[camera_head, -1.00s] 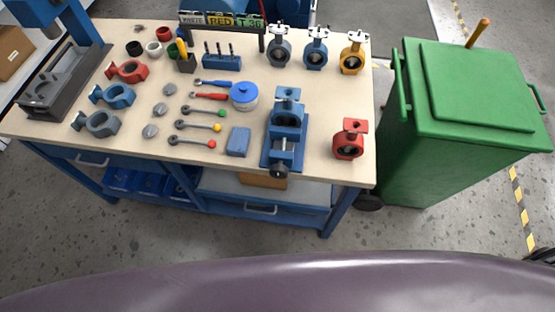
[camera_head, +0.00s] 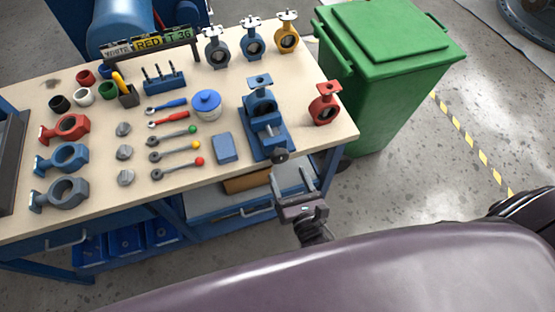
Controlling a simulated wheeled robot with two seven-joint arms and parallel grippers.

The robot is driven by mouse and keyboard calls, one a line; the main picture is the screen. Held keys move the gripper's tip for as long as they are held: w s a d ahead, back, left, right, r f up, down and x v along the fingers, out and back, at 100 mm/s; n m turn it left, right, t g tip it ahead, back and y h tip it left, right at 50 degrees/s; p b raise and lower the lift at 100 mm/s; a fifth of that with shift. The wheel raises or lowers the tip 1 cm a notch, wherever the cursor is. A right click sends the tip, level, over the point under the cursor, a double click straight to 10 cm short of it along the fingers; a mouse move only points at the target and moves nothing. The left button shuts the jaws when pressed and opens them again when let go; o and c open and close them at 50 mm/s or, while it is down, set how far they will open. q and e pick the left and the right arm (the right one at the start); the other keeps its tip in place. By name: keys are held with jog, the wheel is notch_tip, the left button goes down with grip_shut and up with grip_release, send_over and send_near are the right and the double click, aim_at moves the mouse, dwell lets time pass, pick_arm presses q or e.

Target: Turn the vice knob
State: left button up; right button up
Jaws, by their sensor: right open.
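The blue vice (camera_head: 270,138) stands near the front right edge of the workbench, with a blue valve body (camera_head: 261,104) in its jaws. Its dark round knob (camera_head: 280,156) sticks out at the bench's front edge. My right gripper (camera_head: 293,181) is in front of the bench, just below the knob in the picture. Its two fingers are apart and empty, pointing up toward the vice, and I see no contact with the knob. My left gripper is not in view.
The workbench (camera_head: 225,178) carries a red valve (camera_head: 325,103) right of the vice and a blue block (camera_head: 224,148) left of it. Levers, rings and several assembled valves stand further away. A green bin (camera_head: 385,75) stands at the right. Floor in front is clear.

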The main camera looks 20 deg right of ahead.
aim_at(281, 159)
jog(key=w, duration=0.6)
jog(key=shift+w+p, duration=0.25)
jog(key=shift+p, duration=0.1)
jog(key=shift+w, duration=0.35)
jog(key=c, duration=1)
jog(key=shift+m, duration=0.4)
